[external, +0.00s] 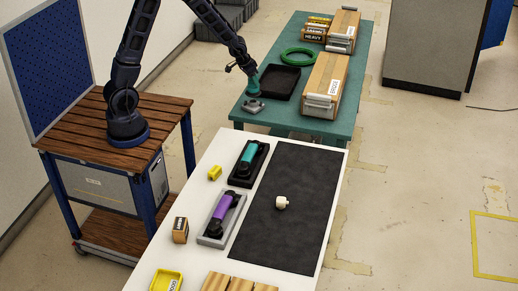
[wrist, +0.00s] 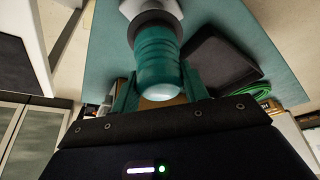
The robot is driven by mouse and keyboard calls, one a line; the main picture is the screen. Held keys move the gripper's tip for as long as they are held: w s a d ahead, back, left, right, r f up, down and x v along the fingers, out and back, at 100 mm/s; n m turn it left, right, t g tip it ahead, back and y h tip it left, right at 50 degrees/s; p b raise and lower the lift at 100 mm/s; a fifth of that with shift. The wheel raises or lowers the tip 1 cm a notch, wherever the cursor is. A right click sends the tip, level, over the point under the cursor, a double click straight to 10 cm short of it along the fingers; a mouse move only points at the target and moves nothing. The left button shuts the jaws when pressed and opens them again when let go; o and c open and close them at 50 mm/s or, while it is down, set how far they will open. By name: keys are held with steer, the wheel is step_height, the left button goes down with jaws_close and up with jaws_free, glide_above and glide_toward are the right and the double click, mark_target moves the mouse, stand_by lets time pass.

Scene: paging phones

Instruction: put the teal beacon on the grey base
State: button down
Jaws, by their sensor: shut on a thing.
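The teal beacon (external: 253,87) is upright at the end of my arm, over the near left corner of the green table. In the wrist view the beacon (wrist: 158,55) is a ribbed teal cylinder with a dark collar, between the fingers of my gripper (wrist: 157,88), which is shut on it. The grey base (external: 252,106) lies on the table directly below the beacon. Part of the base (wrist: 140,7) shows at the top of the wrist view, beyond the collar. I cannot tell whether beacon and base touch.
A black tray (external: 279,95) is close to the right of the beacon, with a green ring (external: 300,51) behind it. A long wooden box (external: 326,84) stands further right. On the white table (external: 202,166), teal and purple handsets lie in cradles beside a dark mat (external: 290,225).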

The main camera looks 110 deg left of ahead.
mark_target(253, 87)
steer(key=shift+f, duration=1.8)
steer(key=shift+f, duration=0.25)
steer(key=c, duration=0.7)
jaws_free()
steer(key=shift+c, duration=0.2)
